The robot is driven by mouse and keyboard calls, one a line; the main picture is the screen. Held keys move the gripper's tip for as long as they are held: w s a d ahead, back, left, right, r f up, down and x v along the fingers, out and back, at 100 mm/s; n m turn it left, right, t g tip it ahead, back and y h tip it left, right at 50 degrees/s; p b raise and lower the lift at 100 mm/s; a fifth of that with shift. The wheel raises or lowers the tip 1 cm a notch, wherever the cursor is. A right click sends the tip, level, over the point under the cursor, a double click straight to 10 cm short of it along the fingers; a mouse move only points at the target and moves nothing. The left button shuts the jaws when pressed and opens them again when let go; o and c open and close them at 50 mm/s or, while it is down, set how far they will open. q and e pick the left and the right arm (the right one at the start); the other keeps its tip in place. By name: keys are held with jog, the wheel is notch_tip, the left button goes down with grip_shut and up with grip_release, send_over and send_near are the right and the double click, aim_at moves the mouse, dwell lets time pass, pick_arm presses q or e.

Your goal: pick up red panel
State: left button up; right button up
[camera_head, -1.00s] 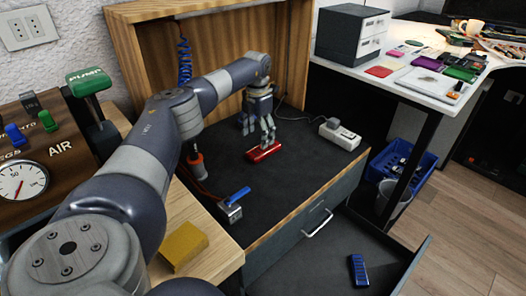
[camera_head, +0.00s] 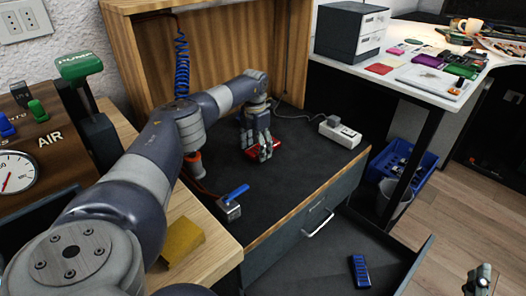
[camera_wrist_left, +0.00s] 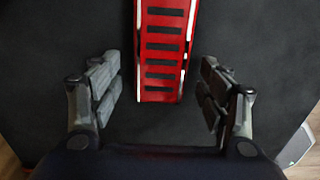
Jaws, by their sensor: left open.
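The red panel (camera_head: 279,145) lies flat on the dark top of the drawer bench (camera_head: 290,185). My left gripper (camera_head: 260,153) is down at the panel and partly covers it in the head view. In the left wrist view, the slotted red panel (camera_wrist_left: 163,53) runs away from the camera, its near end between the two finger pads. My left gripper (camera_wrist_left: 163,92) is open, with a gap between the panel and the finger on each side. Part of my right gripper (camera_head: 479,281) shows at the lower right corner; its jaws are unclear.
A white power strip (camera_head: 340,132) with a cable lies right of the panel. A blue-handled valve (camera_head: 232,204) stands at the front left. An open drawer (camera_head: 320,265) holds a dark blue panel (camera_head: 359,271). A wooden back wall (camera_head: 225,55) rises behind.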

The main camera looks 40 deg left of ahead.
pick_arm(q)
jog(key=shift+f, duration=0.25)
jog(key=c, duration=1.2)
jog(key=shift+r, duration=0.1)
jog(key=shift+c, duration=0.2)
